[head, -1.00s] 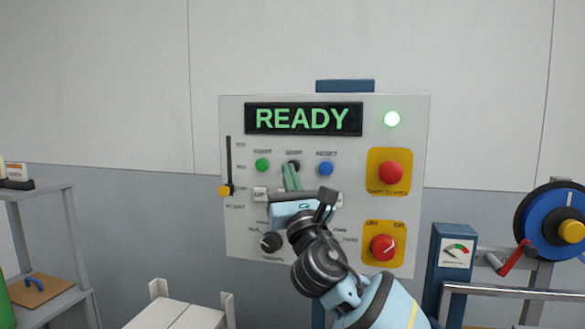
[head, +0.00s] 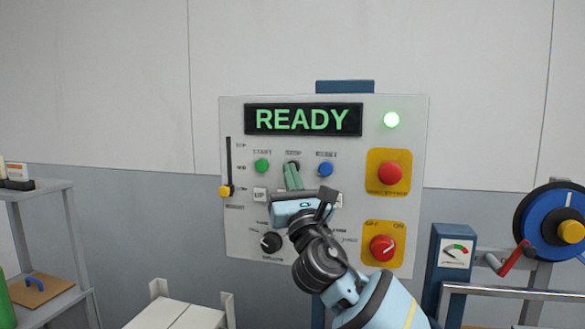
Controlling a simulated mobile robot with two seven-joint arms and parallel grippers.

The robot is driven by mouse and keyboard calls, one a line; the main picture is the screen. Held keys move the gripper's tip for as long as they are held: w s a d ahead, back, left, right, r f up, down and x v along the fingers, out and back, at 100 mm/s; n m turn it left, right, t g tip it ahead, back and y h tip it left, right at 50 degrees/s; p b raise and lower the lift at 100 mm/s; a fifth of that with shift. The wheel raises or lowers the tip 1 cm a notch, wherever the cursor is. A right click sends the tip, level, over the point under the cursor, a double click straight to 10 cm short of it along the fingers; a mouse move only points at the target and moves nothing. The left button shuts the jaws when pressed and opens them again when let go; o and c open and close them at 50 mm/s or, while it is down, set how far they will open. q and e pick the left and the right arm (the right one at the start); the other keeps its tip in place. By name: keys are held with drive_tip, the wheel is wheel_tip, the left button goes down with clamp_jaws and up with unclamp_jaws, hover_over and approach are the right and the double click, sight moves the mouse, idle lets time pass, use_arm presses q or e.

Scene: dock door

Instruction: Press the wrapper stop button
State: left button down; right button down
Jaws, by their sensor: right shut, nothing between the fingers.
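The control panel (head: 400,110) faces me, with a lit display (head: 303,119) reading READY. The dark stop button (head: 294,165) sits in the top row between the green start button (head: 262,166) and the blue reset button (head: 326,170). My right gripper (head: 291,168) is shut and empty, its green fingertips pointing up at the stop button and covering part of it. I cannot tell whether the tips touch it. My left gripper is not in view.
A large red button (head: 390,174) on a yellow plate and a red rotary switch (head: 383,248) are at the panel's right. A slider (head: 225,190) is at its left, and a black knob (head: 271,242) below. A shelf (head: 45,190) stands far left, a blue reel (head: 552,225) far right.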

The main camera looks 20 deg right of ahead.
drive_tip(key=shift+w+d, duration=0.3)
drive_tip(key=shift+w, duration=0.15)
idle(0.9)
idle(0.3)
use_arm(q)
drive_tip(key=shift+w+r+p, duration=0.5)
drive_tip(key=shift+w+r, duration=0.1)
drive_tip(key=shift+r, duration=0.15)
use_arm(e)
drive_tip(key=shift+s+a, duration=0.5)
drive_tip(key=shift+s, duration=0.3)
